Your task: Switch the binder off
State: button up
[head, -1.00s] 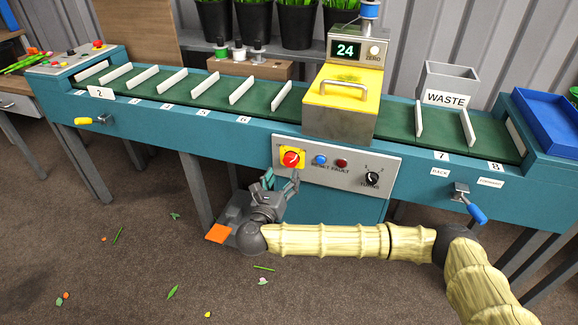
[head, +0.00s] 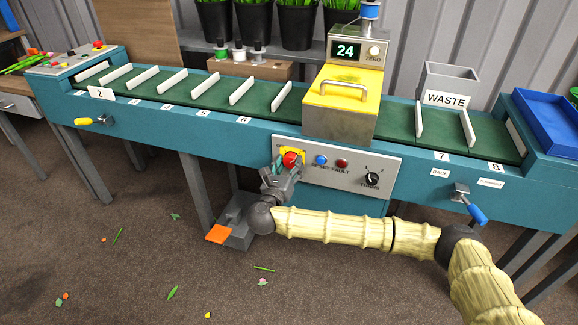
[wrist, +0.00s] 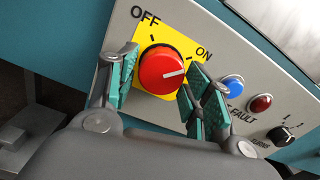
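The binder (head: 338,115) has a yellow hood and a counter reading 24. On its front panel (head: 345,182) is a red rotary switch (head: 290,158) on a yellow plate. In the wrist view the red switch (wrist: 162,70) lies between my two fingers, and its white mark points right, toward the ON label (wrist: 204,53). The OFF label (wrist: 145,16) is at upper left. My gripper (wrist: 158,90) is open, with teal fingertip pads on either side of the knob. A gap shows at the left finger; contact at the right finger cannot be told.
A blue button (wrist: 232,86), a red fault lamp (wrist: 261,104) and a black turns knob (wrist: 285,134) sit right of the switch. A blue-handled lever (head: 475,212) is at the right. A grey pedal with an orange top (head: 218,234) stands below my gripper.

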jog(key=c, duration=0.5)
jog(key=n+p, duration=0.2)
jog(key=n, duration=0.1)
jog(key=shift+r, duration=0.25)
jog(key=n+p, duration=0.2)
jog(key=n, duration=0.2)
jog(key=shift+d+n+p, duration=0.1)
jog(key=shift+n+p, duration=0.25)
jog(key=shift+n, duration=0.05)
jog(key=n+p, duration=0.2)
jog(key=n, duration=0.3)
jog(key=shift+r+n+p, duration=0.1)
jog(key=shift+n+p, duration=0.2)
jog(key=shift+p, duration=0.1)
jog(key=shift+n+p, duration=0.9)
jog(key=shift+n, duration=1.3)
jog(key=shift+s, duration=0.1)
